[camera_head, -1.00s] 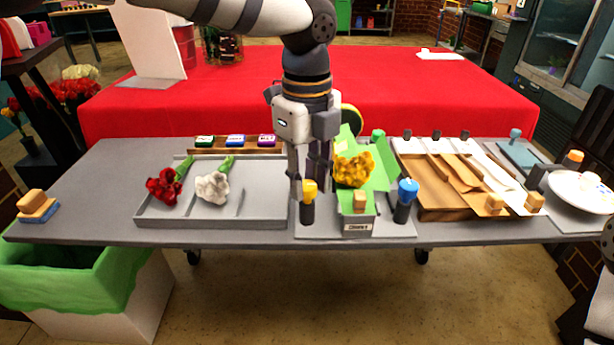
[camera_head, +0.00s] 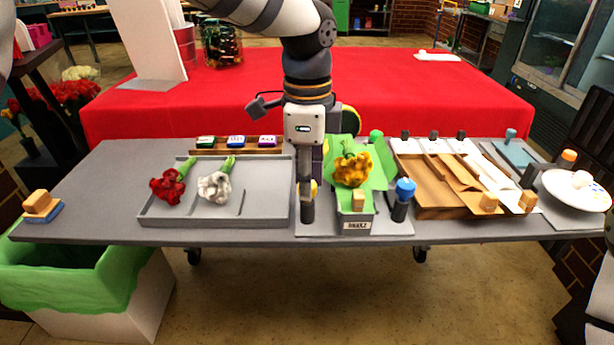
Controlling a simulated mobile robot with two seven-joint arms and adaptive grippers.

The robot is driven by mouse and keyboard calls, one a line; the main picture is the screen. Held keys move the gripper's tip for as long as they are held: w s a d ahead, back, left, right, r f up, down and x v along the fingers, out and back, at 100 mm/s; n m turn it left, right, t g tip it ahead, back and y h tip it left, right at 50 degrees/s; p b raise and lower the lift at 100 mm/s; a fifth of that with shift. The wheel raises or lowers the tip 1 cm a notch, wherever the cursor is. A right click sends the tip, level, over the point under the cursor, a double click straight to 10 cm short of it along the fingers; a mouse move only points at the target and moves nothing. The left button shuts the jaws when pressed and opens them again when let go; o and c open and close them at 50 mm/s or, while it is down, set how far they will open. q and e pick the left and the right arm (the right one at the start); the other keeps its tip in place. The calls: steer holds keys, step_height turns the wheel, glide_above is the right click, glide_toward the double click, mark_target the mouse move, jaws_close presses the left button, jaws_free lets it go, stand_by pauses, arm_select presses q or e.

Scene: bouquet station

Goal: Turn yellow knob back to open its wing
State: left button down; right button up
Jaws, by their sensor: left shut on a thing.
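The yellow knob (camera_head: 315,187) tops a dark post (camera_head: 307,213) at the front left of the green-lined bouquet holder. My left gripper (camera_head: 305,188) points down over it and is shut on it, hiding most of the knob. Green wrapping (camera_head: 377,181) lies in the holder, with a yellow flower (camera_head: 353,169) on it. A wooden block (camera_head: 358,201) sits at the holder's front above a label. The wing tied to the yellow knob cannot be made out clearly behind my gripper. My right gripper is not in view.
A blue knob (camera_head: 405,188) stands right of the holder, a green one (camera_head: 376,135) behind it. The grey tray (camera_head: 262,207) on the left holds red (camera_head: 168,188) and white (camera_head: 214,187) flowers. A wooden tray (camera_head: 430,198) lies to the right. The table's left part is mostly clear.

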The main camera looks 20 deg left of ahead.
arm_select(q)
steer(key=n, duration=1)
steer(key=shift+n, duration=0.4)
stand_by(0.4)
steer(key=c, duration=1.3)
jaws_free()
step_height(320, 180, up, 12)
